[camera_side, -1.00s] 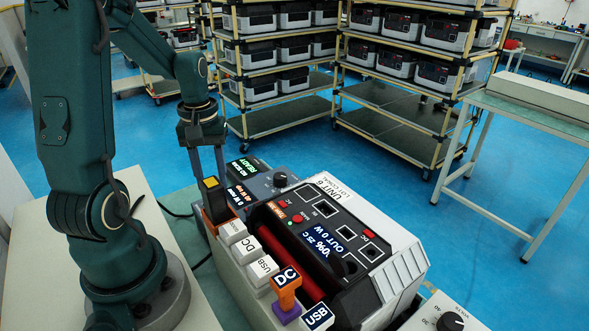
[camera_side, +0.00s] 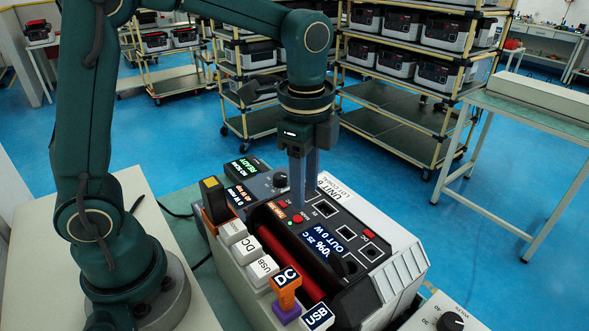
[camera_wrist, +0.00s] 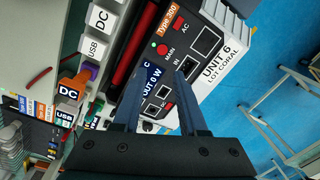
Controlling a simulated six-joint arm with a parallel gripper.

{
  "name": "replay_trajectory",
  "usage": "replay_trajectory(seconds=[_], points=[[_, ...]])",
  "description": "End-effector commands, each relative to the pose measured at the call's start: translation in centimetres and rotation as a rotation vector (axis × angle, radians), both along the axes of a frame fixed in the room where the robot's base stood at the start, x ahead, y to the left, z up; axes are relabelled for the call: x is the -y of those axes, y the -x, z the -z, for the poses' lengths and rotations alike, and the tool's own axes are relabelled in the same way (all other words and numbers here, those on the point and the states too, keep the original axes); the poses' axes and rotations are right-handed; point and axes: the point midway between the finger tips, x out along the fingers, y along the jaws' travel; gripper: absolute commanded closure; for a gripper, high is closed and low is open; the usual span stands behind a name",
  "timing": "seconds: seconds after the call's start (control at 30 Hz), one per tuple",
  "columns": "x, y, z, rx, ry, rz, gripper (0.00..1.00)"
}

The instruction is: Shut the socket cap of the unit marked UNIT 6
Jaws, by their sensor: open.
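The unit marked UNIT 6 (camera_side: 408,222) is a white box with a black top panel, a blue display reading OUT 0 W (camera_side: 322,245), a red bar and several sockets. One square socket (camera_side: 325,207) lies beside the fingers in the side view. The unit also shows in the wrist view (camera_wrist: 235,45), with a dark square socket (camera_wrist: 207,40) near the right fingertip. My gripper (camera_side: 302,205) is above the panel, pointing down, open and empty. Its parted fingers show in the wrist view (camera_wrist: 158,85).
A row of plugs lies along the unit's left: white blocks (camera_side: 232,231), an orange DC plug (camera_side: 285,282) and a USB plug (camera_side: 318,318). A yellow-and-black piece (camera_side: 212,185) stands at the row's far end. A READY display unit (camera_side: 262,178) sits behind. Shelf racks stand farther back.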

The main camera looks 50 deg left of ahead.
Motion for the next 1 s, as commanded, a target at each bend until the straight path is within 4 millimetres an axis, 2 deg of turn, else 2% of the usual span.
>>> replay_trajectory(seconds=[0.03,0.1,0.2,0.3,0.47,0.8,1.0], points=[[2.4,0.3,-0.4,0.011,-0.001,0.117,0.58],[5.0,0.8,-0.9,0.022,-0.003,0.236,0.58],[7.9,1.8,-1.3,0.039,0.001,0.346,0.58],[9.6,2.7,-1.4,0.044,0.004,0.414,0.58],[10.6,3.3,-1.0,0.041,0.004,0.453,0.58],[10.5,3.0,3.0,0.038,0.004,0.450,0.58],[10.5,2.9,3.8,0.042,0.005,0.450,0.58]])
